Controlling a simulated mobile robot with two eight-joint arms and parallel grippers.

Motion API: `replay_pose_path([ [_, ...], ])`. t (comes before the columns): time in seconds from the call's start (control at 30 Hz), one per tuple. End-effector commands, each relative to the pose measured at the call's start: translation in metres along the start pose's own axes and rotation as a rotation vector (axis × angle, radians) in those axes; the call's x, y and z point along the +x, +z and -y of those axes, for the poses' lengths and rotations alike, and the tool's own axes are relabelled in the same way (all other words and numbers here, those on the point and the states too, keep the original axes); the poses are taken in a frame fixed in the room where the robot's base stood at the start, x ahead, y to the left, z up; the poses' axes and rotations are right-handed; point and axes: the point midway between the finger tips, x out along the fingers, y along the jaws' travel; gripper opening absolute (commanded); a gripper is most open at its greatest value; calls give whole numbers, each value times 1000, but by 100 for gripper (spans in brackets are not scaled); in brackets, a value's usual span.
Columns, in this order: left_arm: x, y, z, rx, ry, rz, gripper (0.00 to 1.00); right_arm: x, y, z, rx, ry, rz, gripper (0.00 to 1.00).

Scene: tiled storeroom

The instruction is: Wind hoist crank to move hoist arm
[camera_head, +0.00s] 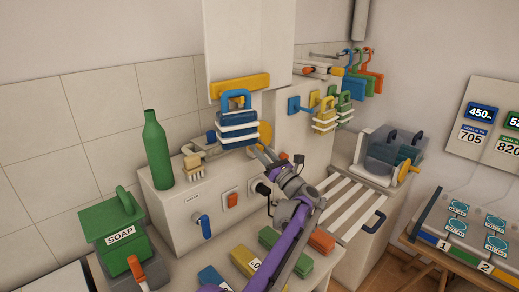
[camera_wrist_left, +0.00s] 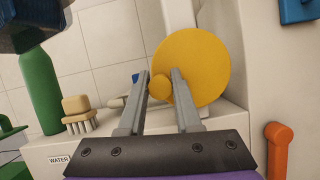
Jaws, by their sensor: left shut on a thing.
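The crank is a yellow disc with a small round yellow knob (camera_wrist_left: 160,88), seen face-on in the left wrist view; in the head view its disc (camera_head: 265,131) is partly hidden. My left gripper (camera_wrist_left: 161,76) has its two grey fingers on either side of the knob and is shut on it. In the head view this gripper (camera_head: 266,152) reaches the disc from below right. The hoist arm looks to be the yellow bar (camera_head: 240,87) above. A blue-and-white stack with a blue handle (camera_head: 237,124) hangs below it. My right gripper is not in view.
A green bottle (camera_head: 157,150) and a brush (camera_head: 194,164) stand on the cabinet left of the crank. A green soap box (camera_head: 111,219) is farther left. Blue and yellow hooks (camera_head: 301,105) stick out at right. A slatted rack (camera_head: 347,205) lies below right.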

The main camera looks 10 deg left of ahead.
Motion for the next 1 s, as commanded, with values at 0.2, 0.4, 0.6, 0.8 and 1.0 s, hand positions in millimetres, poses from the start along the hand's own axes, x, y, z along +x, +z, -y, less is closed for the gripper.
replay_pose_path([
  [0.2, 2, 3, -2, 45, -16, 2, 0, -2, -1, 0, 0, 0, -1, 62],
  [0.4, 3, 5, -2, 77, -30, 3, 0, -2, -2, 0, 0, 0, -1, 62],
  [0.6, 4, 7, -2, 107, -41, 3, 0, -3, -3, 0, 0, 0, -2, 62],
  [0.8, 4, 9, -2, 141, -56, 4, 0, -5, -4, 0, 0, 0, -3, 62],
  [1.0, 5, 11, -3, 185, -74, 4, 0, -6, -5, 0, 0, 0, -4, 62],
])
